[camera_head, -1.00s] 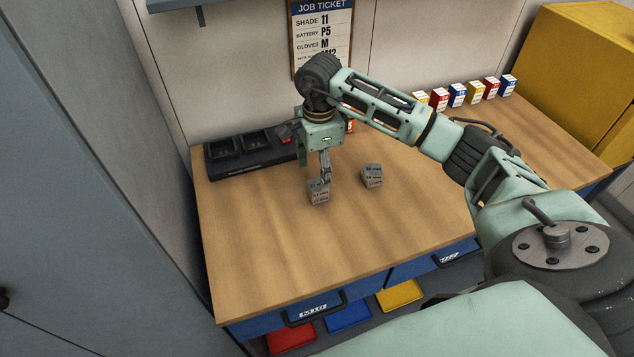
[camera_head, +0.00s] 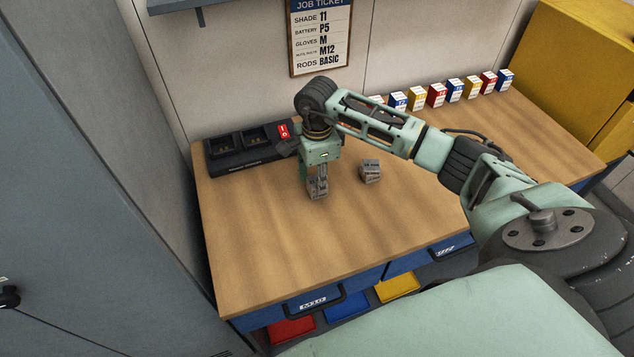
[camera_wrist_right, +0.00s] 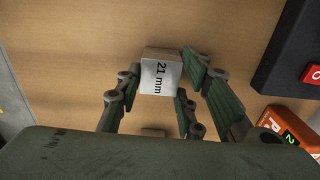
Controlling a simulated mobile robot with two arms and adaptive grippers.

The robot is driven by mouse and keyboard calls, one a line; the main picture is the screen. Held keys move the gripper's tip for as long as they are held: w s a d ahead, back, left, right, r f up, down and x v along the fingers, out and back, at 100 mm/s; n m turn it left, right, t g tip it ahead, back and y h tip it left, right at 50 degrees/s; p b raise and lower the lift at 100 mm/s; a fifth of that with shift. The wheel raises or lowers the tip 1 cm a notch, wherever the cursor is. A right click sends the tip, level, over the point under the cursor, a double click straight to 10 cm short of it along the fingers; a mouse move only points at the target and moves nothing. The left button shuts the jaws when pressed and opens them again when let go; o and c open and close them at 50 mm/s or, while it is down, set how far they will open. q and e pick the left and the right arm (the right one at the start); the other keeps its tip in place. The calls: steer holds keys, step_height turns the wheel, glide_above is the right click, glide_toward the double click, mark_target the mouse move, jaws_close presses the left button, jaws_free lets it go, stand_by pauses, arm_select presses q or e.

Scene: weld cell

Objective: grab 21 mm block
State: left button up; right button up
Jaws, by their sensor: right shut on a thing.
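My right gripper (camera_head: 317,183) points down at the workbench, left of the middle, and is shut on a small grey block (camera_head: 317,194). In the right wrist view this block (camera_wrist_right: 162,75) reads "21 mm" and sits between the fingertips. It is at the bench surface; I cannot tell whether it touches. A second grey block (camera_head: 370,172) stands apart on the bench to the right of the gripper. In the right wrist view part of a block (camera_wrist_right: 153,132) shows below, mostly hidden by the gripper body. My left gripper is not in view.
A black charger (camera_head: 237,152) stands at the bench's back left. An orange box-like item (camera_wrist_right: 287,124) shows near the gripper in the right wrist view. Several small coloured boxes (camera_head: 436,95) line the back right. The front of the wooden bench top (camera_head: 290,250) is clear.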

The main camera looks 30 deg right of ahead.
steer(key=c, duration=0.4)
